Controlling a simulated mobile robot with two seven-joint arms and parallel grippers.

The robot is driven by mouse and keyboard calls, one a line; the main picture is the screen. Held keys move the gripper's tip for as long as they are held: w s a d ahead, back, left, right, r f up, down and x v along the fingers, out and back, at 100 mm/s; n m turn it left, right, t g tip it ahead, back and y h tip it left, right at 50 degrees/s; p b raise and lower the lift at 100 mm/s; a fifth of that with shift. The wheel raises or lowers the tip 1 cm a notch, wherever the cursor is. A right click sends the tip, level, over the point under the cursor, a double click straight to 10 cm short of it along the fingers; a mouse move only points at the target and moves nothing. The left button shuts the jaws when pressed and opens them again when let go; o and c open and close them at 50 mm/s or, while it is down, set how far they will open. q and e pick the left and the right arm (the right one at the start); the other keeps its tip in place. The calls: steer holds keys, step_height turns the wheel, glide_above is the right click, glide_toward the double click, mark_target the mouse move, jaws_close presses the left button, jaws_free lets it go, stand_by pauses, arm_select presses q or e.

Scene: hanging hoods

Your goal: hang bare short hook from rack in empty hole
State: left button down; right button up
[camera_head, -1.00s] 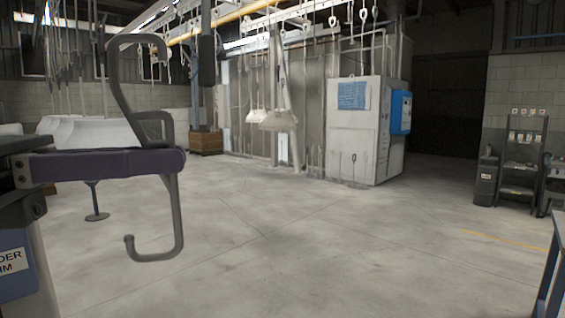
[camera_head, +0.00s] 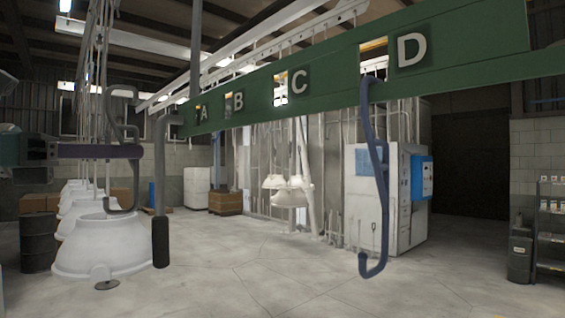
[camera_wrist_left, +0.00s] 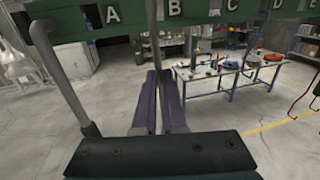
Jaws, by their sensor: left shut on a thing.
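My left gripper (camera_head: 132,151) is shut on a bare grey hook (camera_head: 134,178), held upright. Its upper bend rises above the dark fingers and its lower crook hangs below them. In the left wrist view the fingers (camera_wrist_left: 160,100) close around its shank (camera_wrist_left: 154,40), with the green rack (camera_head: 330,82) behind. The rack is a beam lettered A to D in the head view, with openings beside letters. The openings by B (camera_head: 228,103) and C (camera_head: 281,88) look empty. A long dark-blue hook (camera_head: 382,190) hangs in the opening by D. My right gripper is not in view.
A grey bent bar with a black grip (camera_head: 160,225) hangs at the rack's left end, close beside the held hook. White hoods (camera_head: 105,245) hang at the left. A worktable (camera_wrist_left: 235,80) stands beyond the rack in the wrist view. The floor below the rack is mostly clear.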

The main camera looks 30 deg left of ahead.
arm_select(q)
steer(key=shift+w+d, duration=0.2)
steer(key=shift+w, duration=0.3)
steer(key=b+x, duration=0.3)
steer(key=x, duration=0.4)
steer(key=shift+w+d, duration=0.2)
steer(key=shift+w, duration=0.05)
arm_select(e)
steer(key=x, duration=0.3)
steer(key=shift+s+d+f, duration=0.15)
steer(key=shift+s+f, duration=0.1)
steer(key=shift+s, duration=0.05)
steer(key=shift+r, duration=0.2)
arm_select(q)
steer(key=shift+w+d+p, duration=0.1)
steer(key=shift+w+p, duration=0.15)
steer(key=shift+p, duration=0.1)
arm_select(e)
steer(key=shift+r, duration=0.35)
arm_select(q)
steer(key=shift+w, duration=0.15)
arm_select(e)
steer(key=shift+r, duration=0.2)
arm_select(q)
steer(key=shift+p+x, duration=0.85)
steer(key=shift+x, duration=0.3)
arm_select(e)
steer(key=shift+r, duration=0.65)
